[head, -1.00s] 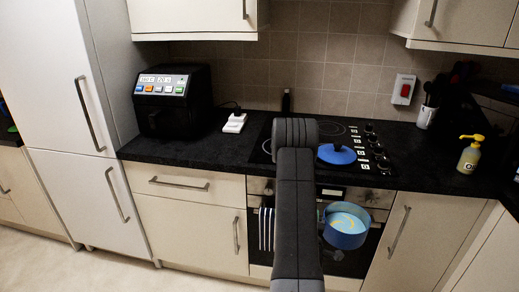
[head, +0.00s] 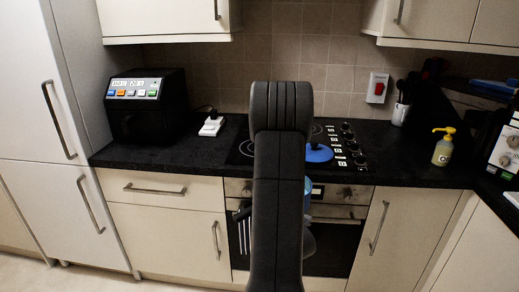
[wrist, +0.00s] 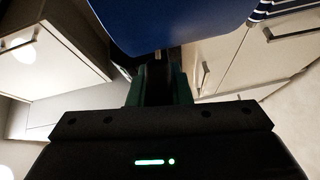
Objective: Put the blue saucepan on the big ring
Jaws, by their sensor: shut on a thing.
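The blue saucepan (head: 308,188) is mostly hidden behind my arm in the head view; only a blue sliver shows, in front of the oven. In the wrist view its blue side (wrist: 180,22) fills the upper middle, close beyond the fingers. My gripper (wrist: 158,85) is shut on the saucepan, apparently by its handle; the exact grip is dark. The head view does not show the gripper. The black hob (head: 242,151) is set in the worktop, partly covered by my arm. A ring (head: 317,129) shows at its back; I cannot tell the ring sizes clearly.
A blue lid-like thing (head: 319,153) lies on the hob's right part, beside the knobs (head: 347,143). A black appliance (head: 147,108) and a white object (head: 211,126) stand left. A yellow bottle (head: 443,149) stands right. Wall cupboards hang above.

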